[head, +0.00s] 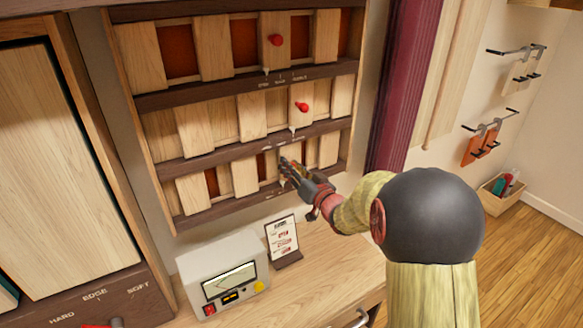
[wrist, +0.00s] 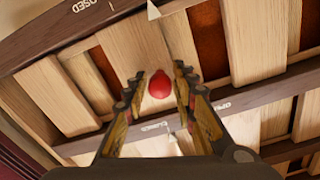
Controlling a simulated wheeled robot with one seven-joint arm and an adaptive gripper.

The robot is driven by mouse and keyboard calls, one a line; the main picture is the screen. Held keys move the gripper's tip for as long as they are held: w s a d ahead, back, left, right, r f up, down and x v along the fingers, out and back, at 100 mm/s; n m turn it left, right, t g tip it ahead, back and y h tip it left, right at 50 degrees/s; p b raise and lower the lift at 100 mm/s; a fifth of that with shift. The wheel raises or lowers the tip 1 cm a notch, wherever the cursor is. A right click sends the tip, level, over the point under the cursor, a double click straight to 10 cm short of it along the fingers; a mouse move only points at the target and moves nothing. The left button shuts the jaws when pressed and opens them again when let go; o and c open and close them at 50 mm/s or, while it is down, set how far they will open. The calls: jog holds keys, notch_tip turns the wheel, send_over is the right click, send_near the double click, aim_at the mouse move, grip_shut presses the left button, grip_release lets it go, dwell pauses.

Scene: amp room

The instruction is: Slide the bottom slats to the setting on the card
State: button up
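The bottom row of wooden slats (head: 245,179) is in the lowest bay of the wall cabinet, with dark red openings between slats. My gripper (head: 287,167) reaches to the right part of that row and hides its knob in the head view. In the wrist view a red knob (wrist: 160,84) on a pale slat (wrist: 138,50) lies between the two fingers of my gripper (wrist: 156,80). The fingers are open, with small gaps beside the knob; contact cannot be told. The card (head: 282,238) stands on the desk; its print is too small to read.
Two upper slat rows have red knobs, one in the top row (head: 276,40) and one in the middle row (head: 302,107). A grey meter box (head: 222,270) stands on the desk (head: 325,255) left of the card. A dark red column (head: 405,85) borders the cabinet's right.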

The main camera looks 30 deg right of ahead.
jog(key=c, duration=0.6)
grip_shut()
jog(key=a+b, duration=0.1)
jog(key=a, duration=0.3)
jog(key=shift+a, duration=0.2)
jog(key=o, duration=0.5)
grip_release()
jog(key=shift+s, duration=0.1)
jog(key=o, duration=0.3)
jog(key=shift+a, duration=0.15)
jog(key=shift+o, duration=0.6)
